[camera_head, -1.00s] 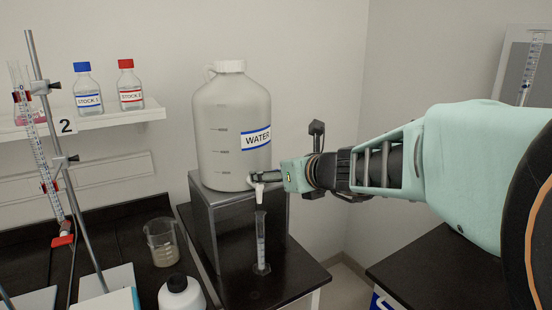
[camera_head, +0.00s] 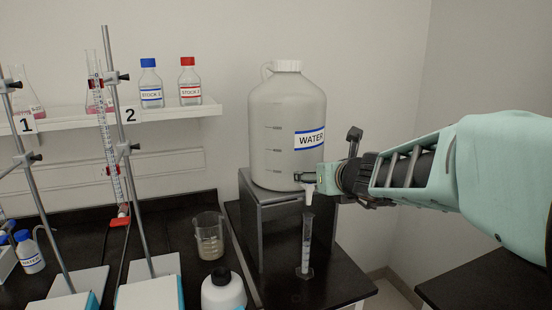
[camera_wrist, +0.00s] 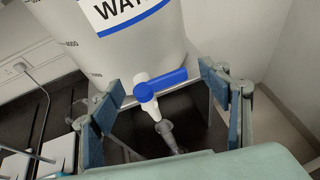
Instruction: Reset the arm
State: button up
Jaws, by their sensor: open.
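My arm reaches in from the right in the head view. My gripper (camera_head: 316,182) is at the front of the water carboy (camera_head: 270,120), close to its white spigot (camera_head: 309,193). In the wrist view my gripper (camera_wrist: 172,105) is open, with blue finger pads on both sides of the spigot and its blue handle (camera_wrist: 165,82). Nothing is gripped. A graduated cylinder (camera_head: 306,245) stands upright below the spigot and also shows in the wrist view (camera_wrist: 168,135).
The carboy stands on a dark metal stand (camera_head: 285,215). A beaker (camera_head: 209,238) and a white bottle (camera_head: 223,290) stand to the left. Burette stands (camera_head: 135,170) and a shelf (camera_head: 180,112) with stock bottles are farther left. A dark bench (camera_head: 480,280) is at the right.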

jog(key=shift+r+y+p, duration=0.3)
jog(key=shift+r+p, duration=0.05)
jog(key=shift+p, duration=0.1)
jog(key=shift+n, duration=0.3)
jog(key=shift+s+d+r+n+y+p, duration=0.2)
jog(key=shift+s+r+n+y+p, duration=0.15)
jog(key=shift+s, duration=0.25)
jog(key=shift+s+d+r+n+y+p, duration=0.15)
jog(key=shift+s+d+y+p, duration=0.1)
jog(key=shift+s+y, duration=0.3)
jog(key=shift+s, duration=0.1)
